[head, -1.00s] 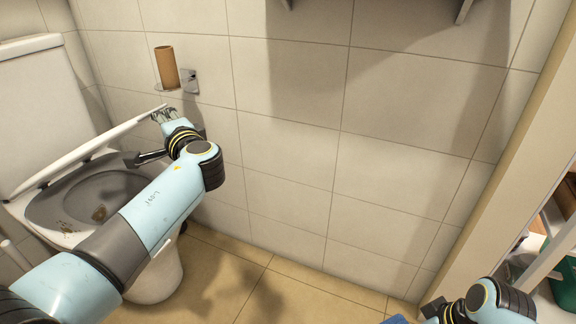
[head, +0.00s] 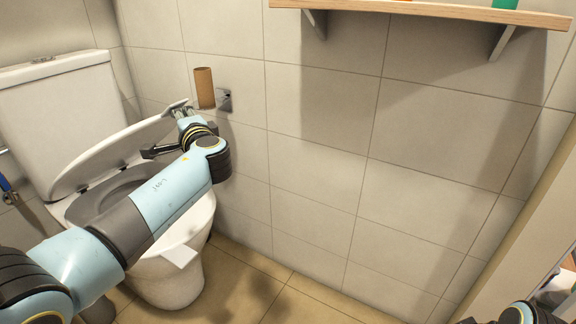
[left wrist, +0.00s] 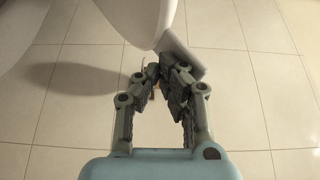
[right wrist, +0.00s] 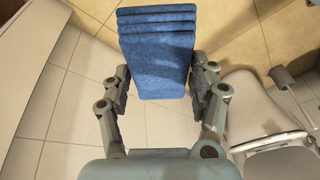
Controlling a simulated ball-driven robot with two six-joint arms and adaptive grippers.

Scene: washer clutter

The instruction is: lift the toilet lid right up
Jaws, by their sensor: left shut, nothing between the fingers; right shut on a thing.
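The toilet lid (head: 118,150) is partly raised, tilted over the dark seat (head: 112,190) and white bowl (head: 190,225). My left gripper (head: 184,112) is at the lid's free front edge; its fingers are shut with nothing between them. Whether they touch the lid is unclear. The left wrist view shows the closed fingers (left wrist: 160,78) just below a white rounded toilet part (left wrist: 135,18). My right gripper (right wrist: 163,85) is shut on a blue folded cloth (right wrist: 157,45) in the right wrist view. In the head view only part of my right arm shows, at the bottom right corner.
A cardboard roll (head: 204,87) stands on a wall holder (head: 225,100) close beside my left gripper. The cistern (head: 60,105) is behind the lid. A wooden shelf (head: 420,10) is on the wall above. The floor (head: 300,295) right of the toilet looks clear.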

